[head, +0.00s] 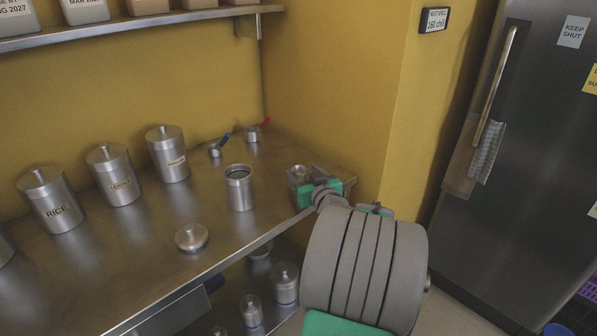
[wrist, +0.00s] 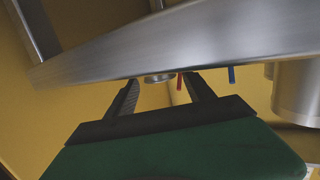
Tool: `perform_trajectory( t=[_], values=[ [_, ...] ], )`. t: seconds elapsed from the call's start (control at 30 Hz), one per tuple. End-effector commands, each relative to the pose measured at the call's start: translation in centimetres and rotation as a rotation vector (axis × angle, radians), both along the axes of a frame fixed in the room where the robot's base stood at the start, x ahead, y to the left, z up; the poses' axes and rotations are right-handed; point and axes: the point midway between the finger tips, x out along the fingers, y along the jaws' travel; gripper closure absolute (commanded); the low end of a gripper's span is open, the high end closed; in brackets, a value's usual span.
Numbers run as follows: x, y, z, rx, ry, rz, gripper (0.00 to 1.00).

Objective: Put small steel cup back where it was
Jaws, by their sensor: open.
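The small steel cup (head: 300,170) stands near the right end of the steel counter, just beyond my gripper. My gripper (head: 306,178) is open at the counter's right end, with its fingers pointing toward the cup. In the wrist view, which looks upside down, the cup (wrist: 158,77) shows between the tips of my open gripper (wrist: 162,86). I cannot tell whether the fingers touch it; no grip on it shows. Much of the cup is hidden by the fingers in the head view.
A lidless canister (head: 240,192) stands left of my gripper; a knobbed lid (head: 191,237) lies near the front edge. Blue-handled (head: 215,151) and red-handled (head: 252,134) small scoops stand behind. Several lidded canisters line the left. A yellow wall (head: 330,90) closes the right side.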

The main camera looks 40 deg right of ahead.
Motion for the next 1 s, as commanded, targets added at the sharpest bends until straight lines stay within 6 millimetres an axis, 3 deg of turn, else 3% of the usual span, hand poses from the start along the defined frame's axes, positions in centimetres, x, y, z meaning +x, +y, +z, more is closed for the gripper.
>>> perform_trajectory(
  t=[0.2, 0.4, 1.0],
  values=[
    [-5.5, 1.8, 0.9, 0.0, 0.0, -0.007, 0.38],
    [-8.3, 3.1, 1.3, 0.001, 0.0, -0.002, 0.38],
    [-8.6, 3.3, 1.3, 0.0, 0.001, 0.001, 0.38]
  ],
)
